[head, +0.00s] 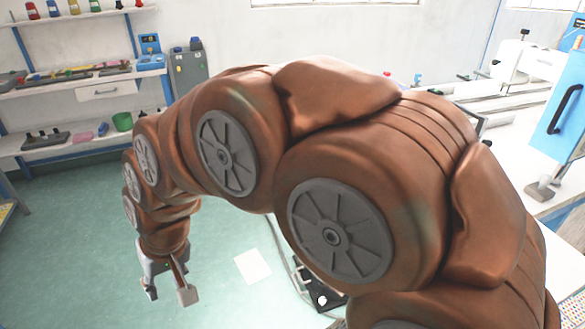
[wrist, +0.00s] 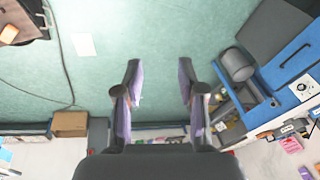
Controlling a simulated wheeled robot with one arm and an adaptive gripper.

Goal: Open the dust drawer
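A blue door or panel (head: 550,125) with a long black handle stands at the far right. Neither is labelled, so I cannot tell which is the dust drawer. My gripper (head: 168,292) hangs low over the green floor, away from both. In the wrist view my gripper (wrist: 160,68) is open, its two fingers apart with only floor between them. A blue surface with a dark handle (wrist: 297,56) shows there at the right edge.
Shelves (head: 75,84) hold tools, spools and a green cup (head: 122,121). A grey cabinet (head: 190,75) stands beside them. A paper-like white sheet (head: 252,266) lies on the floor. In the wrist view are a grey bin (wrist: 238,65) and a cardboard box (wrist: 70,124). Much green floor is clear.

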